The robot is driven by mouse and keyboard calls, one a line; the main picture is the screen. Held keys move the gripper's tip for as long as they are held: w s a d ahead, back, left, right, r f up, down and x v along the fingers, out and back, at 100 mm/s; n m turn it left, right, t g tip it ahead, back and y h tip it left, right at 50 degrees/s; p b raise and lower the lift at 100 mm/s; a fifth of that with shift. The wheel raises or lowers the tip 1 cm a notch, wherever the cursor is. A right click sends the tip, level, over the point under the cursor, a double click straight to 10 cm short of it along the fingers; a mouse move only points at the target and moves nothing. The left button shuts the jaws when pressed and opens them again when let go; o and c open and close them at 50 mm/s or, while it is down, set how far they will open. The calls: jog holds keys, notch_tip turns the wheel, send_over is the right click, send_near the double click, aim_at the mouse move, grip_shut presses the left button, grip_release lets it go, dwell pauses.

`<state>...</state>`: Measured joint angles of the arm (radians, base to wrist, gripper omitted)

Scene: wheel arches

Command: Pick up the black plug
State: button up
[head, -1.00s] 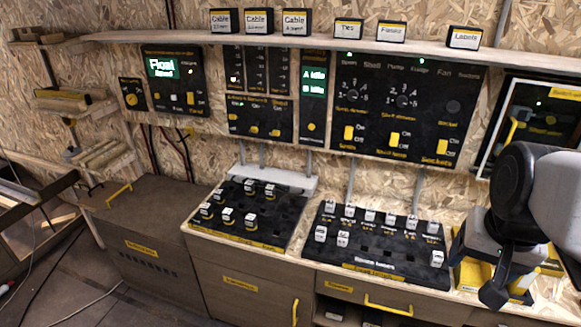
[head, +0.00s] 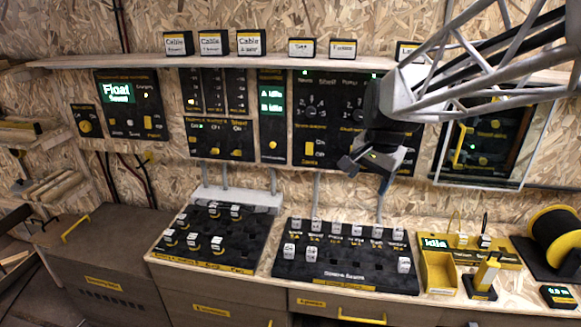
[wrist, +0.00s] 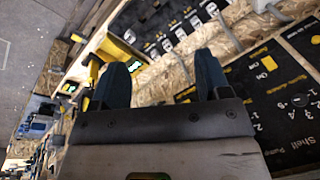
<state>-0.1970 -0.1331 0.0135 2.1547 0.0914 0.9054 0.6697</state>
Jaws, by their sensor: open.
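My gripper (head: 368,172) hangs in front of the wall panels, above the right part of the bench. Its two dark fingers are spread apart with nothing between them in the wrist view (wrist: 160,88). A small dark, pale-marked piece with a cable (head: 484,241) stands on the yellow-and-black unit (head: 500,257) with the "Idle" display, right of and below my gripper. It may be the black plug, but it is too small to be sure. A pale piece with a cable (head: 463,240) stands just left of it. I cannot make out the plug in the wrist view.
A yellow tray (head: 438,275), a yellow upright tool on a black base (head: 484,277) and a yellow spool (head: 556,236) stand at the bench's right. Black boards with white-topped pieces fill the left and middle. A glass-fronted case (head: 490,140) hangs behind.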

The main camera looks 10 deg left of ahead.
jog(key=w+a+f+m, duration=0.3)
jog(key=w+a, duration=0.9)
jog(key=w, duration=0.1)
jog(key=m+g+y, duration=0.2)
jog(key=m, duration=0.7)
send_over(214, 205)
jog(key=d, duration=0.1)
jog(key=f, duration=3)
jog(key=shift+s+d+f, duration=0.2)
jog(key=shift+x, duration=1.3)
jog(key=shift+f, duration=0.1)
